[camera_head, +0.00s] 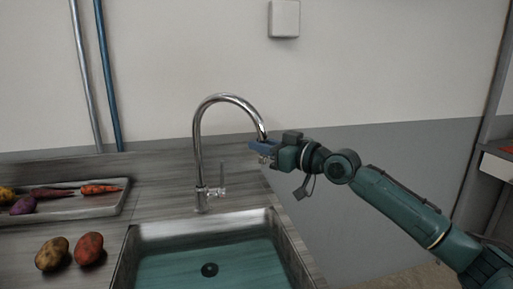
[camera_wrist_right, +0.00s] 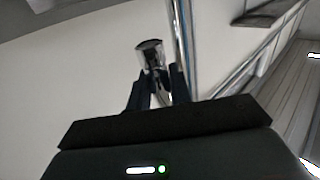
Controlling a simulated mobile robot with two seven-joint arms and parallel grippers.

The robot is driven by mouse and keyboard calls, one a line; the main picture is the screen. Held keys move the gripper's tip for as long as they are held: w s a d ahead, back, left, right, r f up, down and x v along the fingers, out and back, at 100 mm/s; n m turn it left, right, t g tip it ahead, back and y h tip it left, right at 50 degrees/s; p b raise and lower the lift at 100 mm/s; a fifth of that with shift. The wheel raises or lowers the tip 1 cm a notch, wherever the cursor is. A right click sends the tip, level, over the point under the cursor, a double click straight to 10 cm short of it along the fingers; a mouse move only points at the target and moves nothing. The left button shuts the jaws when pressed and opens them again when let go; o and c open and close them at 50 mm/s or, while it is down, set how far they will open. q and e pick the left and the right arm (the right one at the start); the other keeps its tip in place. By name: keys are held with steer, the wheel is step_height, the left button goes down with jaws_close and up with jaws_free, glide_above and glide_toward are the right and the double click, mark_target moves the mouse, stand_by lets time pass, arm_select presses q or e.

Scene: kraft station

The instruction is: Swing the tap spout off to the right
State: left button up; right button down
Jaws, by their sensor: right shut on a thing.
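The chrome tap (camera_head: 198,150) stands upright at the back of the sink, and its gooseneck spout arches over to the right. My right gripper (camera_head: 262,147) is at the spout's hanging end and shut on it. In the right wrist view the spout end (camera_wrist_right: 152,57) shows between the two dark fingers of the right gripper (camera_wrist_right: 157,92). My left gripper is not in view.
The sink (camera_head: 165,228) with teal water and a dark drain lies below the spout. A tray (camera_head: 108,207) of vegetables is at the left, with two potatoes (camera_head: 52,253) (camera_head: 89,248) in front. Blue and grey pipes (camera_head: 108,80) run up the wall.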

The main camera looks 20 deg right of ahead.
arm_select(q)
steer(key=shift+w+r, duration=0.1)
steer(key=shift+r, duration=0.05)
arm_select(e)
steer(key=shift+d, duration=0.15)
steer(key=c, duration=1.6)
jaws_free()
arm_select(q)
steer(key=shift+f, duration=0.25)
arm_select(e)
steer(key=shift+o, duration=1.4)
arm_select(q)
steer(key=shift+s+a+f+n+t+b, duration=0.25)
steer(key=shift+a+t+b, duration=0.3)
steer(key=shift+b, duration=1.75)
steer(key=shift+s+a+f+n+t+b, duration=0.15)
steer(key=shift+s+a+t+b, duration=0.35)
steer(key=shift+b, duration=1.75)
arm_select(e)
steer(key=v, duration=1.3)
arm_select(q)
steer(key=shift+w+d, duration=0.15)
